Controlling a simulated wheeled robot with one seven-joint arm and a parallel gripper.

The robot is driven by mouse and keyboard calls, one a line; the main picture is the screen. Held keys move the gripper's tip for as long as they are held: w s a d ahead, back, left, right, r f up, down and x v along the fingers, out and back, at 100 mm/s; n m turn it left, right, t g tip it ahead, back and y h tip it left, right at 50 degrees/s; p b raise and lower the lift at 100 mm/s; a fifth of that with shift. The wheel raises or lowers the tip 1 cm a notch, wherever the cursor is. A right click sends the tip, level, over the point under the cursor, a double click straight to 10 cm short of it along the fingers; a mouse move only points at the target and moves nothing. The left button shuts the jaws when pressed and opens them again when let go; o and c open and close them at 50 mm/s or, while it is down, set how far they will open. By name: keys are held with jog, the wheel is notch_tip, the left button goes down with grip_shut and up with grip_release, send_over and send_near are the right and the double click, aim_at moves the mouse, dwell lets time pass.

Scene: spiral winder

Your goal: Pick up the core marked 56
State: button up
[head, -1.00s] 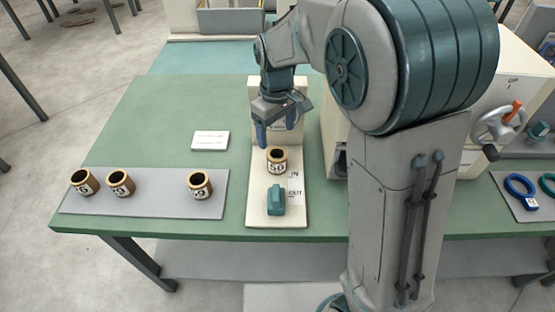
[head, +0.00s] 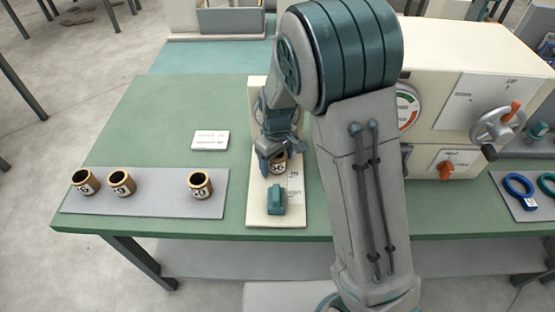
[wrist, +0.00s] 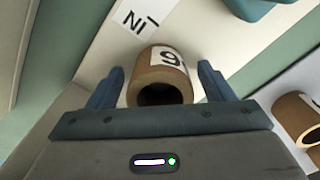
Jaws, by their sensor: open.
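The core marked 56 (head: 279,166) is a short brown tube with a white label, standing upright on the cream board (head: 257,210). In the wrist view the core (wrist: 160,76) lies between my fingers, and part of its label shows a 6 upside down. My gripper (head: 279,157) is at the core from above and partly hides it in the head view. In the wrist view my gripper (wrist: 160,82) is open, with one finger on each side of the core and visible gaps between.
A teal block (head: 276,199) sits on the board in front of the core. Several other cores, one here (head: 200,186), stand on a grey mat (head: 150,204) at the left. A white card (head: 210,140) lies behind them. A cream machine (head: 460,100) stands at the right.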

jog(key=c, duration=1.1)
jog(key=shift+o, duration=0.2)
jog(key=shift+r, duration=0.1)
